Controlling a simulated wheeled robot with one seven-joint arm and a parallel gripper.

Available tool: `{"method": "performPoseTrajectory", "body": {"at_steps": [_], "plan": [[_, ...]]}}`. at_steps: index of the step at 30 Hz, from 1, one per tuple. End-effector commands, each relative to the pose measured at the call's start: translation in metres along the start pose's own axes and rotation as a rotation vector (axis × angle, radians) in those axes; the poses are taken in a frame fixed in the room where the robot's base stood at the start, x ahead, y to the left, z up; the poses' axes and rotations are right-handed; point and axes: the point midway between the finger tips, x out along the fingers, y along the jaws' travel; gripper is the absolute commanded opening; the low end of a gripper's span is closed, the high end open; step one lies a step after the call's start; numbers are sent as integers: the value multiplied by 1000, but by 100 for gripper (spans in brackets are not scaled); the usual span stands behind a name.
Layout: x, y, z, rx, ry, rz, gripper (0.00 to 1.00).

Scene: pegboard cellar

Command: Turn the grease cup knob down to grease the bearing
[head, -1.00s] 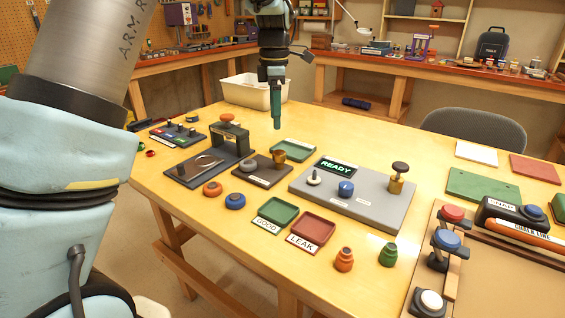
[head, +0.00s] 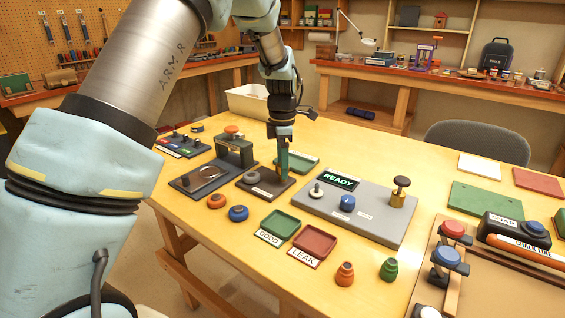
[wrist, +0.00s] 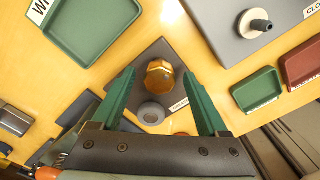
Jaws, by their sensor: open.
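The brass grease cup with its faceted knob (wrist: 160,78) stands on a small dark plate (head: 262,194) on the yellow table. A grey round part (wrist: 152,112), perhaps the bearing, sits beside it on the same plate and also shows in the head view (head: 251,178). My gripper (head: 282,178) points down over the cup and mostly hides it in the head view. In the wrist view its green fingers (wrist: 158,76) are spread, one on each side of the knob, with gaps visible. I cannot tell the exact height of the fingertips relative to the knob.
A grey panel with a READY display (head: 339,180) and a dark-topped brass valve (head: 400,190) stands to the right. A dark stand (head: 233,150) is close on the left. Green (head: 279,225) and red (head: 315,240) trays lie in front; another green tray (head: 300,160) is behind.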

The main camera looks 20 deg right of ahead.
Motion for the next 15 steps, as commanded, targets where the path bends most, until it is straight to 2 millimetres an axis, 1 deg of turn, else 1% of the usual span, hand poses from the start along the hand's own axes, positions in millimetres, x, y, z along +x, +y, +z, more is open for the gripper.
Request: {"method": "performPoseTrajectory", "body": {"at_steps": [5,6,15], "plan": [[0,0,0,0,0,0,77],[0,0,0,0,0,0,75],[0,0,0,0,0,0,41]]}}
